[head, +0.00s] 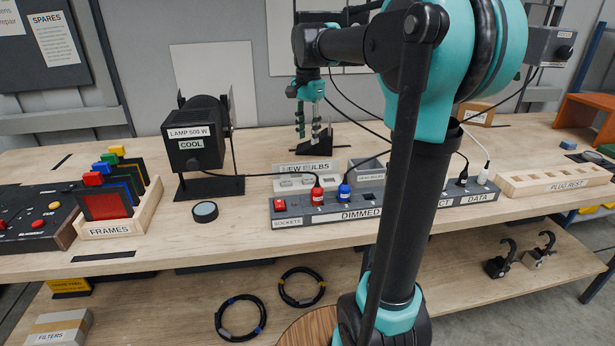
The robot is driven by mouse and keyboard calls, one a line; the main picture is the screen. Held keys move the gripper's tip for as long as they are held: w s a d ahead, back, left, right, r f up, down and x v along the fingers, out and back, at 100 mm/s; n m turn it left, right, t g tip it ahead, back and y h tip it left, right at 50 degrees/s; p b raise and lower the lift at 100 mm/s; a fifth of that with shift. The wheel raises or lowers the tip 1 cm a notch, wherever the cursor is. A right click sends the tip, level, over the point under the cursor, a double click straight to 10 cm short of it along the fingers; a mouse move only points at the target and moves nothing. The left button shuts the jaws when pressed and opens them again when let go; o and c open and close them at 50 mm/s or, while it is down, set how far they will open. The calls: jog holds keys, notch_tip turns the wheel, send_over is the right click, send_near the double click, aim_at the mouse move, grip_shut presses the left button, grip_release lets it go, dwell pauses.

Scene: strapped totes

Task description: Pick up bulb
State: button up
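A holder signed "NEW BULBS" (307,168) stands behind the socket strip, with small pale items (295,183) in front of its sign. I cannot make out a single bulb clearly. My gripper (309,137) points down above and behind this sign. Its two fingers are apart, and I see nothing between them. A grey bin (368,172) with a small, hard-to-read label stands to the right of the holder, partly hidden by cables and the strip. The black lamp (196,135), labelled "LAMP 500 W" and "COOL", stands to the left on a dark base.
The socket strip (400,203) with red and blue plugs lies in front of the holder. Cables cross behind it. The frames rack (125,215) and a round dark disc (205,211) are on the left. The plug rest (555,180) is at right. My arm hides part of the bench.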

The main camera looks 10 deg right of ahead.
aim_at(308, 165)
notch_tip(308, 165, down, 13)
jog(key=shift+f, duration=0.1)
dwell(0.5)
jog(key=c, duration=0.7)
